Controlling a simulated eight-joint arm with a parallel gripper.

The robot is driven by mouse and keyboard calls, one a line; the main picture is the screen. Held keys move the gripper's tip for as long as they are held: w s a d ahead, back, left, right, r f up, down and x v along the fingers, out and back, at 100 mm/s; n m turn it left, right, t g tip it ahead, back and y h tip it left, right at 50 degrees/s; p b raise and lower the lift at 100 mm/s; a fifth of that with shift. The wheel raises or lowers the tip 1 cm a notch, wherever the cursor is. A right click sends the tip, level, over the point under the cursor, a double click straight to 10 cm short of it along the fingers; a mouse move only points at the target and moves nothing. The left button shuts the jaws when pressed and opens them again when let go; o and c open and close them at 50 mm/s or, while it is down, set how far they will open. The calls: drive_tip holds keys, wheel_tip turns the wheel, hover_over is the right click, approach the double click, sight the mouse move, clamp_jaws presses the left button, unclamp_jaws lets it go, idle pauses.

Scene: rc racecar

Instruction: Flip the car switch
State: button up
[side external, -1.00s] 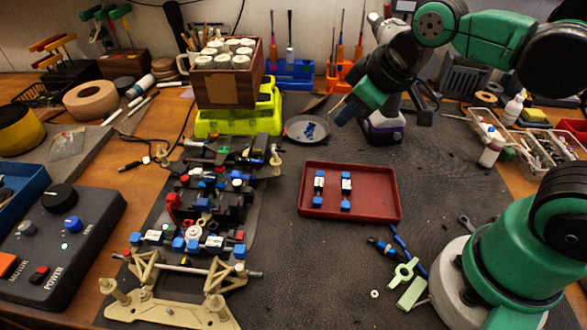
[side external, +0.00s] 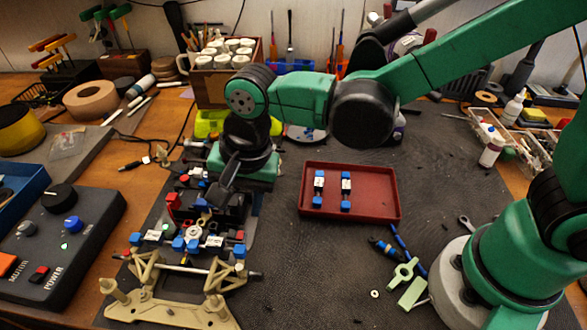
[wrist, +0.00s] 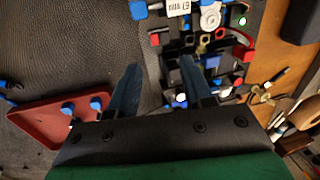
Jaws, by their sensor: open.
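The RC car chassis (side external: 194,232) lies on the dark mat at left-centre, with blue, red and black parts and cream suspension pieces at its near end. It also shows in the wrist view (wrist: 209,18), where a small green light glows on it. My gripper (side external: 215,195) is over the black middle part of the car, pointing down. In the wrist view its two dark fingers (wrist: 160,80) are apart with nothing held between them; the right one is over the car's parts. I cannot tell which small part is the car's switch. My arm hides the car's far end.
A red tray (side external: 382,208) with two small blue-and-white parts lies right of the car. A control box (side external: 75,262) with knobs and a red power switch stands left. A crate (side external: 212,88) stands behind. The mat between car and tray is mostly clear.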

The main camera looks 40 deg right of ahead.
sight(236, 234)
drive_tip(key=shift+a+f, duration=0.35)
drive_tip(key=shift+f, duration=0.25)
drive_tip(key=shift+x, duration=2.4)
clamp_jaws()
